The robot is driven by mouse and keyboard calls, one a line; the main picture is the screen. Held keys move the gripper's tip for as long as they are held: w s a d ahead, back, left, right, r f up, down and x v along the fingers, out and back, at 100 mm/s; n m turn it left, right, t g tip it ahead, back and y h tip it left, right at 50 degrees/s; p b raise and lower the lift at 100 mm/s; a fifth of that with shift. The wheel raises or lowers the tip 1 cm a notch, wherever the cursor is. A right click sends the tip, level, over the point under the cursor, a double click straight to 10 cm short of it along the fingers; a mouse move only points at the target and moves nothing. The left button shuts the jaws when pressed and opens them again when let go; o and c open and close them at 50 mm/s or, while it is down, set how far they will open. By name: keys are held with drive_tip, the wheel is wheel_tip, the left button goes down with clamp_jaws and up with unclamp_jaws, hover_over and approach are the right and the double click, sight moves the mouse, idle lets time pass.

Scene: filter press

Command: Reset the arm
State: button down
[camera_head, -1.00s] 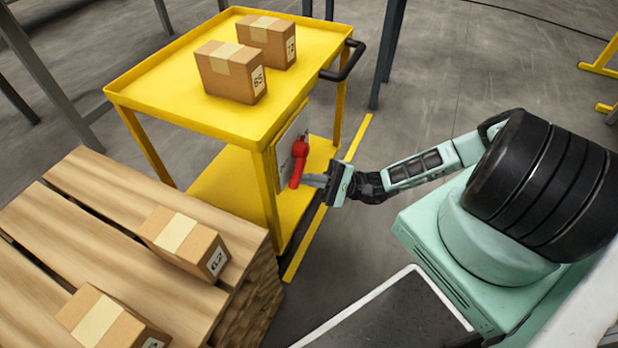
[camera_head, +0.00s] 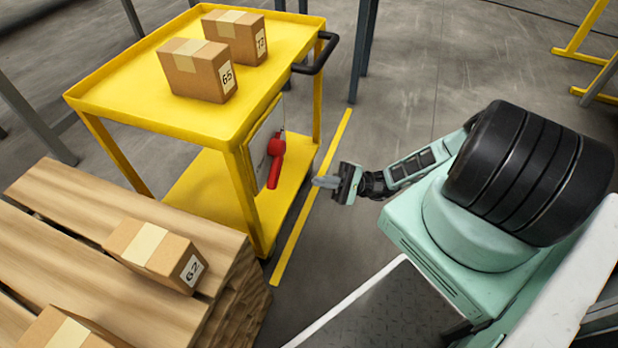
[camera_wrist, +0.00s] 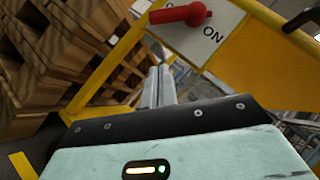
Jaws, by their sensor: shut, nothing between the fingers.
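My gripper (camera_head: 322,182) is shut and empty. In the head view it hangs in the air to the right of the yellow cart, with a gap between its fingertips and the cart's side. In the wrist view the two fingers (camera_wrist: 158,85) lie close together, pointing forward. A red lever (camera_head: 275,160) is mounted on a pale plate on the cart's side. In the wrist view the red lever (camera_wrist: 182,15) lies across the top of the plate (camera_wrist: 215,35), with the word "ON" visible beside it and other lettering mostly hidden.
The yellow cart (camera_head: 150,115) carries two boxes, marked 65 (camera_head: 190,75) and 73 (camera_head: 235,38). A wooden pallet stack (camera_head: 70,225) at lower left holds more boxes, one marked 62 (camera_head: 150,255). Bare floor (camera_head: 420,80) lies to the right of the cart.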

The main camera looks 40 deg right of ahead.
drive_tip(key=shift+s+d+f, duration=0.15)
drive_tip(key=shift+d+f, duration=0.1)
drive_tip(key=shift+d, duration=0.1)
